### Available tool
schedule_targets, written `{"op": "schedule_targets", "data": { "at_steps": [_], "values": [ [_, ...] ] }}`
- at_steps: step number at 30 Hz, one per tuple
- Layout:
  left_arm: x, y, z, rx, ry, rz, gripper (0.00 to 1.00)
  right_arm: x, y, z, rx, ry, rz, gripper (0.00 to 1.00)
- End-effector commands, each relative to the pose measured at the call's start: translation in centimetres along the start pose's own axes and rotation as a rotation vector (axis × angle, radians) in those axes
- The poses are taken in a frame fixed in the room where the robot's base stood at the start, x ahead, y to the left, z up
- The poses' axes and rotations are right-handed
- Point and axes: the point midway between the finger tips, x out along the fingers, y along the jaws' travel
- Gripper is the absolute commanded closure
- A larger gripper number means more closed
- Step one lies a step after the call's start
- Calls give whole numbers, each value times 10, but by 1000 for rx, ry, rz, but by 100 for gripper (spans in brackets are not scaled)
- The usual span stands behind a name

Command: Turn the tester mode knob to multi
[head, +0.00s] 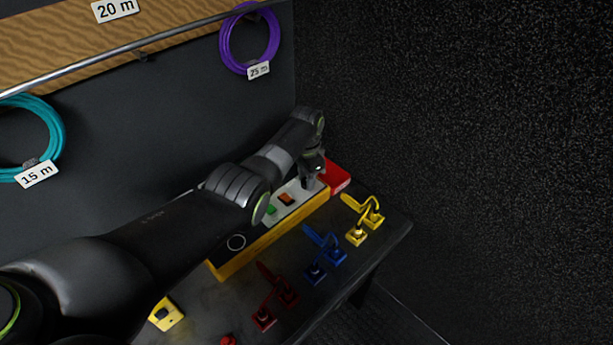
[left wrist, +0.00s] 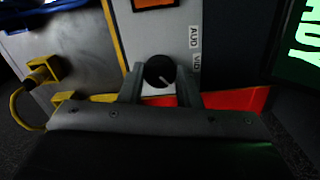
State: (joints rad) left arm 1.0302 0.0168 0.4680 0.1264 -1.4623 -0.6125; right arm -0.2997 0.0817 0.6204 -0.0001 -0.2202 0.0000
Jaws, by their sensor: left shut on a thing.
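The tester (head: 252,254) is a long yellow-edged box with a pale top panel, on the dark bench. Its mode knob (left wrist: 159,69) is black and round with a white pointer line, which points to the lower right in the left wrist view. My left gripper (head: 311,181) reaches down over the tester's far right end. In the left wrist view my left gripper (left wrist: 160,84) has one finger on each side of the knob and is shut on it. Beside the knob are labels reading AUD and, partly, VID. No multi label is readable. My right gripper is out of view.
A red block (head: 337,178) adjoins the tester's far end. Yellow (head: 357,236), blue (head: 316,271) and dark red (head: 264,318) connectors with short cables lie along the bench front. A lit green screen (left wrist: 299,48) stands near the knob. A dark wall closes the right side.

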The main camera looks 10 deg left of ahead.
Motion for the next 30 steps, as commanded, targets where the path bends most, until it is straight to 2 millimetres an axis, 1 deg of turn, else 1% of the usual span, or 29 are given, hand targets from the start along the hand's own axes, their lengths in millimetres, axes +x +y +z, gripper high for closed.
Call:
{"op": "schedule_targets", "data": {
  "at_steps": [3, 10, 24, 25, 30],
  "values": [
    [-2, -1, -1, 56, 4, -3, 92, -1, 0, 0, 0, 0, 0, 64],
    [-2, -1, -1, 117, 4, -3, 92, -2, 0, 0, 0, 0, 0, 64],
    [-2, -1, -2, 131, 4, -3, 92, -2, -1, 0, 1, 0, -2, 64],
    [-2, -1, -2, 131, 4, -3, 68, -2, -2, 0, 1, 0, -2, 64],
    [-1, -1, -1, 130, 3, -2, 48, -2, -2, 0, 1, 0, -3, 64]
  ]
}}
